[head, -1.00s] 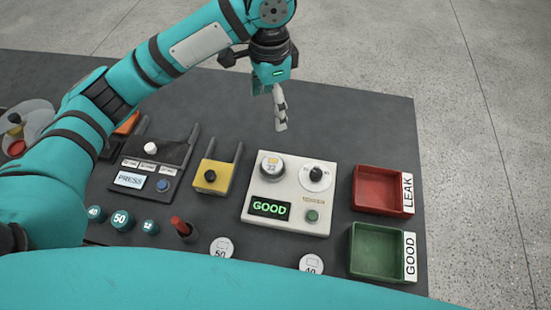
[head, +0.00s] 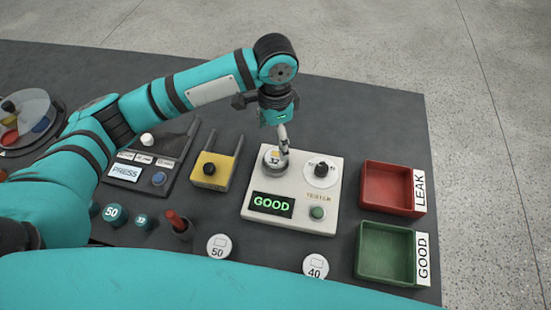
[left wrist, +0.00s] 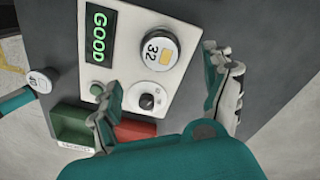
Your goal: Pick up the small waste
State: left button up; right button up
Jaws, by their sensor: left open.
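The small waste, a round grey piece marked 32 (head: 272,163), sits upright on the left part of the white tester (head: 250,222). It also shows near the top of the left wrist view (left wrist: 157,48). The tester's display (head: 272,205) reads GOOD in green. My left gripper (head: 284,143) is above and just beside the piece, at its upper right in the head view. In the left wrist view its two fingers are wide apart with nothing between them (left wrist: 166,100). Whether a finger touches the piece I cannot tell. My right gripper is in no view.
A red LEAK tray (head: 372,205) and a green GOOD tray (head: 367,273) stand right of the tester; both look empty. White discs marked 50 (head: 218,246) and 40 (head: 315,266) lie in front. A yellow fixture (head: 209,172) and a press panel (head: 150,175) stand to the left.

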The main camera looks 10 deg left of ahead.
aim_at(275, 156)
pick_arm(q)
notch_tip(275, 156, down, 8)
jog(key=shift+f+p, duration=0.25)
jog(key=shift+p, duration=0.5)
jog(key=c, duration=1.4)
jog(key=shift+r, duration=0.1)
